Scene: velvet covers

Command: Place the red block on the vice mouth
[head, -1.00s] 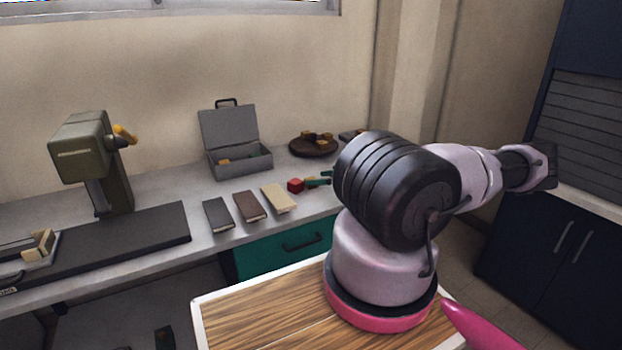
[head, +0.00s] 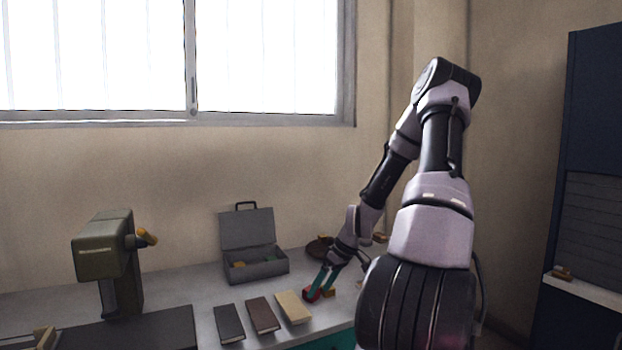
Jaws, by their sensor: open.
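The red block (head: 310,295) lies on the grey workbench, right of the book-like items. My gripper (head: 318,293) reaches down to it with teal fingers, open. The vice (head: 44,338) is at the bottom left, near the drill press. Only a tan piece of it shows, and its mouth is cut off by the frame edge.
Three book-like items (head: 263,316) lie left of the red block. An open grey toolbox (head: 254,270) stands behind them. A green drill press (head: 104,250) stands at left. A round brown tray (head: 318,246) is behind my gripper. My arm hides the bench's right part.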

